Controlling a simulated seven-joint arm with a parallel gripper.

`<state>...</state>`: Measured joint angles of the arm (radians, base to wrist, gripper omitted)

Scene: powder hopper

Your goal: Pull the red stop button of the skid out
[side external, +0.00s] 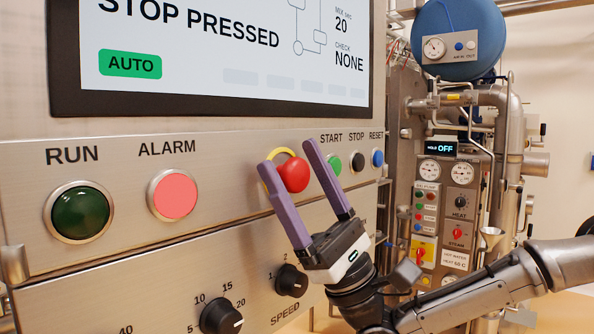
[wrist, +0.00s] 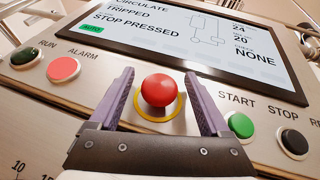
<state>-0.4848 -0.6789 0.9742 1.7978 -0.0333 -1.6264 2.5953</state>
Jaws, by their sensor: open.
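The red stop button (side external: 293,174) is a round mushroom head on a yellow ring, set in the steel panel between the alarm lamp and the start button. It also shows in the wrist view (wrist: 158,90), with the yellow ring below it. My gripper (side external: 290,154) is open, its two purple fingers pointing at the panel on either side of the button. In the wrist view my gripper (wrist: 157,85) shows a gap between each finger and the red head. I cannot tell how deep the fingertips reach. The screen (side external: 220,45) reads "STOP PRESSED" and "AUTO".
A green start button (side external: 333,164), black stop button (side external: 357,161) and blue reset button (side external: 377,158) sit close on the right. The green run lamp (side external: 80,212) and lit alarm lamp (side external: 174,195) are left. Piping stands right.

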